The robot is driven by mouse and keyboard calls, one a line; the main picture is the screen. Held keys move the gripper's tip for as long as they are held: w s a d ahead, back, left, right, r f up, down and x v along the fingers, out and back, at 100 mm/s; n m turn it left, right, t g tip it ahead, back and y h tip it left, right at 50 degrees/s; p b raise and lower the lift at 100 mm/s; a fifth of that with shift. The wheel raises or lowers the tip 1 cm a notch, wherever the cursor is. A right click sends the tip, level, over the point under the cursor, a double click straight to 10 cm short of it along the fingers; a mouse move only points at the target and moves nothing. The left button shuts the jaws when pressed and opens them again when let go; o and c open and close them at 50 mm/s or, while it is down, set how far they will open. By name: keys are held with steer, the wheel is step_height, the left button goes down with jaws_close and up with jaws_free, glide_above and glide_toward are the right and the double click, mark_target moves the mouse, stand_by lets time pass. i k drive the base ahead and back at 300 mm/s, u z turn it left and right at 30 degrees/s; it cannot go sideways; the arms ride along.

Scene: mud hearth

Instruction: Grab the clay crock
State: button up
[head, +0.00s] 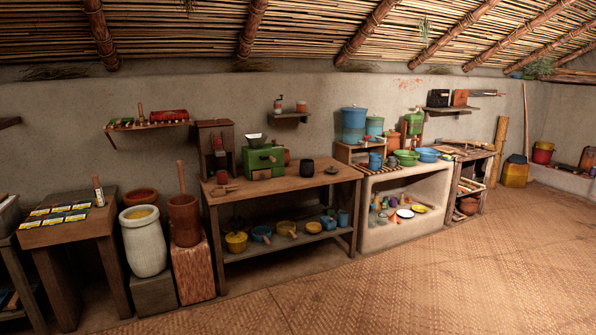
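Which vessel is the clay crock is not certain from this view. A tall pale, off-white jar (146,245) stands upright on a dark block at the left, filled near its rim with something yellow. A reddish-brown round pot (141,196) shows partly behind it. A small dark pot (307,168) stands on the wooden worktable, and an orange-brown vessel (393,140) stands among the blue and green containers farther right. My gripper is not in view.
A wooden mortar with a pestle (184,218) stands on a reddish block right beside the pale jar. A small table (70,233) with yellow packets is on its left. The wooden worktable (285,184) is on its right. The woven-mat floor (420,280) in front is clear.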

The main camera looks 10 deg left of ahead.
mark_target(307, 170)
steer(key=u, duration=0.45)
steer(key=i, duration=0.75)
steer(key=u, duration=0.65)
steer(key=i, duration=0.8)
steer(key=u, duration=0.35)
steer(key=i, duration=2.15)
steer(key=z, duration=0.2)
